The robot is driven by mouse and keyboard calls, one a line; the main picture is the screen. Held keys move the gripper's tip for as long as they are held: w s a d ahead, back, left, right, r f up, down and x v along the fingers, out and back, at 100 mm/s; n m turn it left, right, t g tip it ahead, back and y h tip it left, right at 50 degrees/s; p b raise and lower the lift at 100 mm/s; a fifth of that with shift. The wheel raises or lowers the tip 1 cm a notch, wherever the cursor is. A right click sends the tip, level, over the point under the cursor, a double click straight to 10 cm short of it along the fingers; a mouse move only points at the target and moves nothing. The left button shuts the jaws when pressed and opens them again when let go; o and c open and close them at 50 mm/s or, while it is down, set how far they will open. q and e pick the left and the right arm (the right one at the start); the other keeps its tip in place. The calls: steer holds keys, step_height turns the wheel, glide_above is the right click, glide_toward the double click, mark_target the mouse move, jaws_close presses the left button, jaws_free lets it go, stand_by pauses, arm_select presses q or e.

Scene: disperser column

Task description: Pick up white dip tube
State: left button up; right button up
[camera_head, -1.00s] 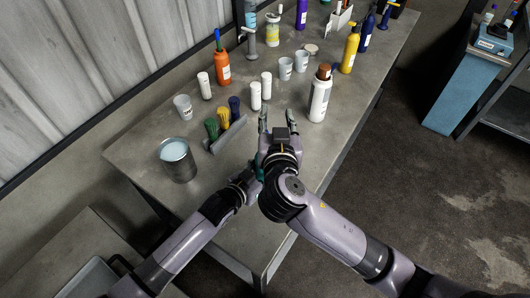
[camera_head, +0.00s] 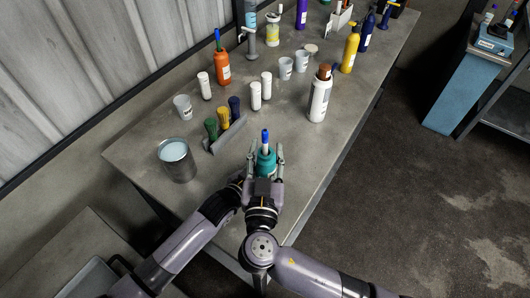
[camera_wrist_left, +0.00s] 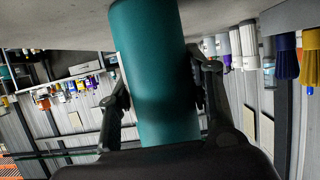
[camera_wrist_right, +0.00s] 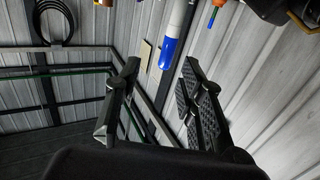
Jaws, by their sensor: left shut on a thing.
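A teal bottle (camera_head: 266,162) stands upright near the front edge of the bench, with a white tube with a blue end (camera_head: 265,142) rising from its top. My left gripper (camera_wrist_left: 160,85) is shut around the teal bottle (camera_wrist_left: 158,50); in the head view it is mostly hidden behind my right arm. My right gripper (camera_head: 266,153) is open, its fingers on either side of the bottle's top and tube. In the right wrist view, the white tube (camera_wrist_right: 180,18) with its blue end lies beyond the open fingers (camera_wrist_right: 160,70), with a gap to both.
A brush holder (camera_head: 225,135) with green, yellow and blue brushes and a metal can (camera_head: 177,160) stand left. A white bottle with a brown cap (camera_head: 319,98) stands right. White cylinders (camera_head: 255,96), cups and an orange bottle (camera_head: 222,66) are farther back.

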mark_target(265, 136)
steer(key=shift+w+a+r, duration=0.1)
steer(key=shift+w, duration=1.45)
steer(key=shift+w+a+r, duration=0.1)
steer(key=shift+w, duration=1.4)
steer(key=shift+d, duration=0.1)
steer(key=shift+s, duration=0.1)
steer(key=shift+c, duration=0.2)
jaws_close()
